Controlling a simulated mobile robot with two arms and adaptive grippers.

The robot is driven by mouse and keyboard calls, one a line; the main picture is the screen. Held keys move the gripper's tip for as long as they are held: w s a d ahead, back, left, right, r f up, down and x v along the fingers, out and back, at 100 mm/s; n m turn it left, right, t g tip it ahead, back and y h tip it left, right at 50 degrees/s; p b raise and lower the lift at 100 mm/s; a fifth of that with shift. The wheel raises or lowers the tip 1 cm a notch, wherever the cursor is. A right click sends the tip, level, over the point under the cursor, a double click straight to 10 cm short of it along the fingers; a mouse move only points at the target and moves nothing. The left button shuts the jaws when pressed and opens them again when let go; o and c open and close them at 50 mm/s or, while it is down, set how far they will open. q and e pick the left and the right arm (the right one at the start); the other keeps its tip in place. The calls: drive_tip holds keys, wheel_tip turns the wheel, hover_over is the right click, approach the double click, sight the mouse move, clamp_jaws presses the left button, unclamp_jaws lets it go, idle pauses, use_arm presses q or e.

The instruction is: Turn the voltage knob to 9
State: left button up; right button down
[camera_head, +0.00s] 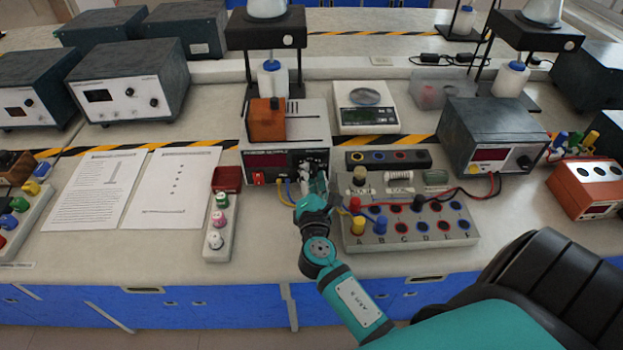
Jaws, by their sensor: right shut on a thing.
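The power supply (290,124) is a pale box with a black front panel, a red switch (259,179) at its lower left and yellow and blue leads plugged in at the middle. My right arm comes in from the lower right, and my right gripper (316,185) is at the right part of this panel. It is shut on what appears to be the voltage knob. The gripper hides the knob, so its pointer and scale cannot be read. My left gripper is not in view.
A grey terminal board (440,238) with coloured sockets and leads stands close to the right of my gripper. A white strip with small connectors (218,245) lies to the left, beside printed sheets (95,192). A scale (366,113) stands behind.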

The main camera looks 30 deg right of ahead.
drive_tip(key=m+b, duration=0.2)
drive_tip(key=m, duration=0.1)
drive_tip(key=shift+f, duration=0.25)
drive_tip(key=shift+r+m+b, duration=0.1)
drive_tip(key=shift+m+b, duration=1.2)
drive_tip(key=shift+m, duration=0.4)
drive_tip(key=c, duration=0.9)
unclamp_jaws()
drive_tip(key=shift+c, duration=0.2)
drive_tip(key=shift+r, duration=0.1)
